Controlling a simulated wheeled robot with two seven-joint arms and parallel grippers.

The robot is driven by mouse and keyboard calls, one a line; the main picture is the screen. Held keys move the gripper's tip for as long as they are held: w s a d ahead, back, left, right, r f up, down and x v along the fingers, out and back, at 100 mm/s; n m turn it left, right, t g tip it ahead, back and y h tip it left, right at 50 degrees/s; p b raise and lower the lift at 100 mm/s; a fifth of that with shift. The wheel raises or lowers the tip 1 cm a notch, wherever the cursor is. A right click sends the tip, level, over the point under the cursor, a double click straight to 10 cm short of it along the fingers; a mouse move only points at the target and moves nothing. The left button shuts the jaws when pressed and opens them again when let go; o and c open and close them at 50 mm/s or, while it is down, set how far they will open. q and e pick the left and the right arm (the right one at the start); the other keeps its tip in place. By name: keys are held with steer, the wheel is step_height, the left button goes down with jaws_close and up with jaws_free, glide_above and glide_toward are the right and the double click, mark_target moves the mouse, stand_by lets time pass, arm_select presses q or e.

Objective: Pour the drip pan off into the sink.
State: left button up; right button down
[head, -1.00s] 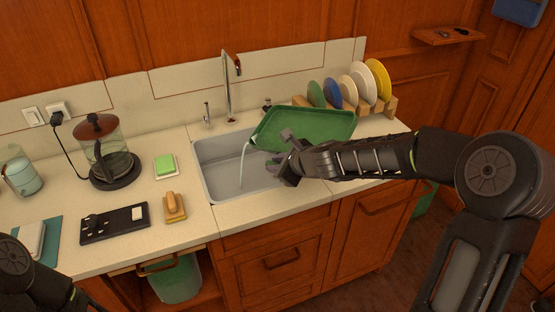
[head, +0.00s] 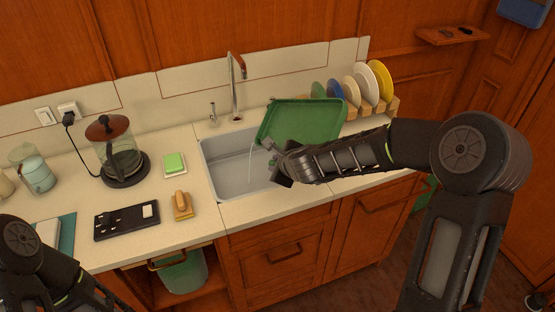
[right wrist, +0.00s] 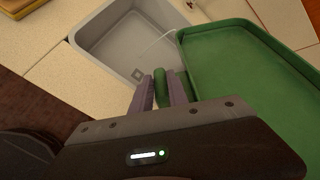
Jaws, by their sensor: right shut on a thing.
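The green drip pan (head: 304,121) is held tilted over the right part of the sink, its left corner lowest. A thin pale stream (head: 251,165) falls from that corner into the grey sink basin (head: 225,170). My right gripper (head: 276,160) is shut on the pan's near left side; in the right wrist view its fingers (right wrist: 162,90) close around a green handle piece of the pan (right wrist: 250,90). The sink (right wrist: 125,45) and its drain also show there. My left arm is at the lower left of the head view, but its gripper is out of frame.
A tap (head: 234,85) stands behind the sink. A plate rack with several plates (head: 365,88) is close behind the pan on the right. A coffee maker (head: 118,150), a green sponge (head: 174,163), a wooden brush (head: 181,205) and a black panel (head: 127,220) are on the left counter.

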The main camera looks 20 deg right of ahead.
steer(key=shift+a+r, duration=0.3)
steer(key=shift+a, duration=0.05)
steer(key=shift+a+n+h, duration=0.45)
steer(key=shift+n+h, duration=0.15)
steer(key=shift+h, duration=0.2)
steer(key=shift+a+r+n+h, duration=0.1)
steer(key=shift+a+n+h, duration=0.35)
steer(key=shift+h, duration=0.45)
steer(key=shift+d, duration=0.1)
stand_by(0.3)
